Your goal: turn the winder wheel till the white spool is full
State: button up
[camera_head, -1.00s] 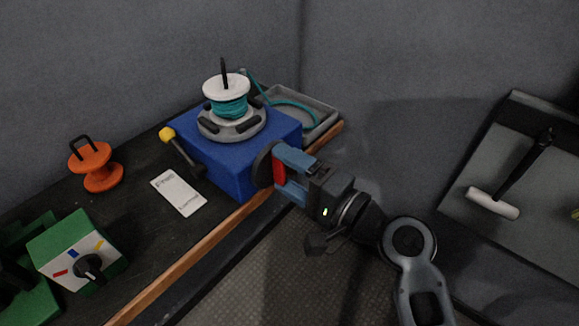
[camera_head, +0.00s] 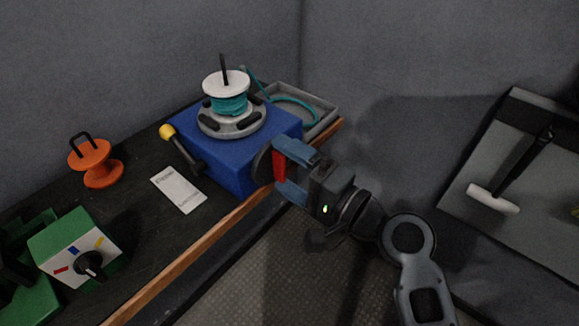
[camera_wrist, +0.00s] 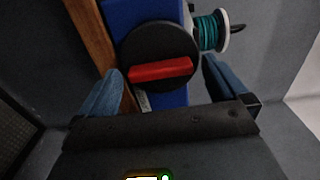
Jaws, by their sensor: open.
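The winder is a blue box (camera_head: 228,165) on the bench. The white spool (camera_head: 226,82) stands on its grey, black-slotted turntable, wound with teal cord (camera_head: 230,104); the spool also shows in the wrist view (camera_wrist: 223,30). On the box's front is the black wheel (camera_wrist: 150,45) with a red bar grip (camera_wrist: 161,70). The bar also shows in the head view (camera_head: 279,165). My gripper (camera_head: 290,168) is open in front of the wheel, one finger beyond each end of the red bar. Small gaps show between fingers and bar in the wrist view.
A lever with a yellow knob (camera_head: 167,131) stands left of the box. A label card (camera_head: 178,190), an orange spool (camera_head: 95,163) and a green box with a dial (camera_head: 75,250) lie further left. A grey tray (camera_head: 315,104) with teal cord is behind right.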

jog(key=b+v, duration=0.1)
jog(key=v, duration=0.6)
jog(key=shift+s+d, duration=0.2)
jog(key=shift+d, duration=0.15)
dwell(1.1)
